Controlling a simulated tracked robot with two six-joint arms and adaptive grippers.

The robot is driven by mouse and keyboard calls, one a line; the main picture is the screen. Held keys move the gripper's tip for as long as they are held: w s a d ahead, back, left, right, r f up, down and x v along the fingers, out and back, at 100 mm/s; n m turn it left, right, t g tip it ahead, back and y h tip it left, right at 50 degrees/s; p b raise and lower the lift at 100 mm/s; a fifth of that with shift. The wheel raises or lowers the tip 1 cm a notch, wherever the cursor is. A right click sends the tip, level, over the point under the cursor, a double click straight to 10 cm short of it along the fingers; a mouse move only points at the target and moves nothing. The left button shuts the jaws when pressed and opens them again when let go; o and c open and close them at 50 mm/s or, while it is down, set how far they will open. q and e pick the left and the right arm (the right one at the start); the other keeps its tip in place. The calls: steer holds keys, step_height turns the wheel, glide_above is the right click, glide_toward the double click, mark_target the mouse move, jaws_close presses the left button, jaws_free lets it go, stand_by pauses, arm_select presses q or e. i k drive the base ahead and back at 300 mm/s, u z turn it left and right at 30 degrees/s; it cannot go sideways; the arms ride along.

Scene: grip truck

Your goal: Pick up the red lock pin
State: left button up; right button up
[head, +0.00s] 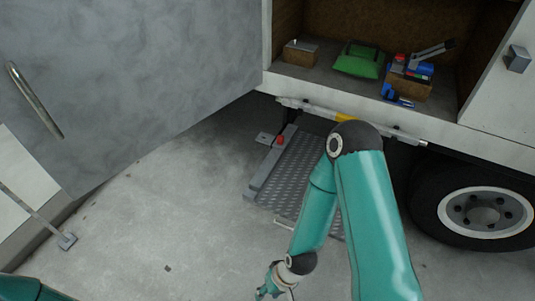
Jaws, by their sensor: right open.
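The red lock pin (280,141) shows as a small red knob near the far left corner of a grey metal tread plate, below the truck's open compartment. My right gripper (268,292) is at the bottom edge of the head view, partly cut off. It is open and looks empty, well in front of the pin and apart from it. My left gripper is out of view; only a bit of my left arm shows in the bottom left corner.
The tread plate (284,182) sits low under the truck, partly hidden by my right arm. A wheel (485,212) is at right, an open grey door (140,75) at left. The compartment holds a green bag (357,64) and boxes. The concrete floor (165,220) is clear.

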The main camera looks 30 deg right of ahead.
mark_target(280, 139)
steer(key=u, duration=0.1)
steer(key=k, duration=0.3)
steer(key=z, duration=0.25)
steer(key=i, duration=0.75)
steer(key=u, duration=0.2)
steer(key=k, duration=0.75)
steer(key=z, duration=0.25)
steer(key=i, duration=1.35)
steer(key=u, duration=0.1)
